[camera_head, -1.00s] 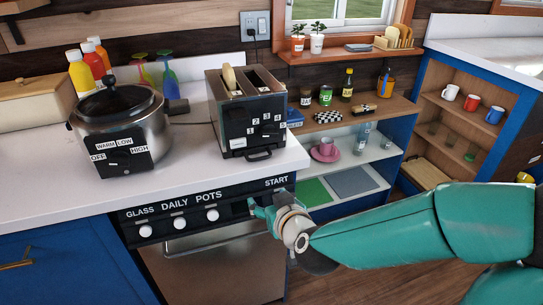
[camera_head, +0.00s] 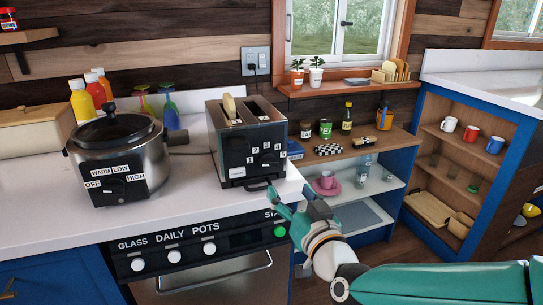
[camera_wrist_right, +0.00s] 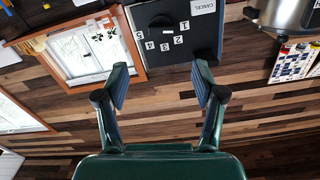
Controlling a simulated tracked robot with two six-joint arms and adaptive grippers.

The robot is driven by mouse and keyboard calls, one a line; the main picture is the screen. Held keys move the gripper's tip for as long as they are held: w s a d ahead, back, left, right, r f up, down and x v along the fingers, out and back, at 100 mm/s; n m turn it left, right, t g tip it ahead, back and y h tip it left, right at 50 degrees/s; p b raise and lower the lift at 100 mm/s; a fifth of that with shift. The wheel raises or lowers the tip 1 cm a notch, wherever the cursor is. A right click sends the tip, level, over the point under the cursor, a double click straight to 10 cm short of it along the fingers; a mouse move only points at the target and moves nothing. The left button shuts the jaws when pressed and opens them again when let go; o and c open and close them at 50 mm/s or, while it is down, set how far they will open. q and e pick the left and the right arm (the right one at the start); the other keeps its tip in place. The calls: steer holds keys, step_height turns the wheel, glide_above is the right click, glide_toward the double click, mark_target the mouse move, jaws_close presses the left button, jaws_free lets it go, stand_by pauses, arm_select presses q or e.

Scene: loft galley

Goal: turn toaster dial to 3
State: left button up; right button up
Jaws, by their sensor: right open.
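The black and steel toaster (camera_head: 238,150) stands on the white counter with a slice of bread in one slot. Its dial (camera_head: 267,159) is on the front, ringed by labels 1 to 5. In the right wrist view the toaster front appears upside down, with the dark dial (camera_wrist_right: 162,24) inside the number labels; I cannot tell which number it points to. My right gripper (camera_head: 289,194) is open and empty, below and in front of the toaster, apart from the dial. In the right wrist view its two fingers (camera_wrist_right: 162,88) are spread. My left gripper is not in view.
A slow cooker (camera_head: 122,160) with its own dial stands left of the toaster. Below is the dishwasher panel (camera_head: 190,246) with white knobs and a green button (camera_head: 280,231). Open shelves (camera_head: 350,165) with jars and cups stand right. The toaster lever (camera_head: 257,186) juts out near the gripper.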

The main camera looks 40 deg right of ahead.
mark_target(271, 165)
steer(key=p+x, duration=0.4)
steer(key=x, duration=0.8)
steer(key=c, duration=1.1)
